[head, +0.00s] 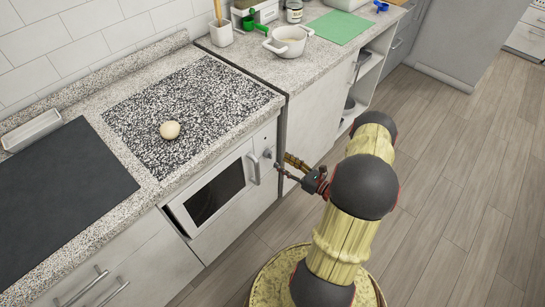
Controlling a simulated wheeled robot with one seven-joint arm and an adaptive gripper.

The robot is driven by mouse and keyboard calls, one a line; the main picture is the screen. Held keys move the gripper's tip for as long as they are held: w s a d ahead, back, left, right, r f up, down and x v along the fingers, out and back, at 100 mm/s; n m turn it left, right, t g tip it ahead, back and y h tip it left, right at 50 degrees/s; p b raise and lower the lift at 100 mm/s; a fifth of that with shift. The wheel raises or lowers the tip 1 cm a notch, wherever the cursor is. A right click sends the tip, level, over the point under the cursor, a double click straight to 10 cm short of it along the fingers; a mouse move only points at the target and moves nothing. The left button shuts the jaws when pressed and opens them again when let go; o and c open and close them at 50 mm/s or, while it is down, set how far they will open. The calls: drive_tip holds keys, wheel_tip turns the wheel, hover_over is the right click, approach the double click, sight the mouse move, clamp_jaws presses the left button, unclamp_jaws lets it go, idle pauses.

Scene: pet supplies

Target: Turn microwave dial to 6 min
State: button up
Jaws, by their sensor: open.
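The white microwave (213,192) is built in under the counter, with a dark door window and an upright white handle (253,168). Its dial (267,154) is a small knob on the narrow panel right of the handle. The dial's markings are too small to read. My gripper (281,162) is open, just right of the dial, with its fingers pointing left toward the panel. No contact with the dial can be made out.
A round pale object (170,130) lies on the speckled dark surface (205,105) above the microwave. A white pot (289,42) and a green mat (338,27) are on the right counter. The wooden floor (455,185) at right is clear.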

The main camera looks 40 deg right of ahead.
sight(269, 154)
drive_tip(key=w+b, duration=0.1)
drive_tip(key=w, duration=0.5)
drive_tip(key=shift+a+b, duration=0.3)
drive_tip(key=shift+a, duration=0.15)
drive_tip(key=shift+w, duration=0.1)
drive_tip(key=shift+c, duration=1.1)
drive_tip(key=c, duration=0.9)
drive_tip(key=shift+c, duration=0.2)
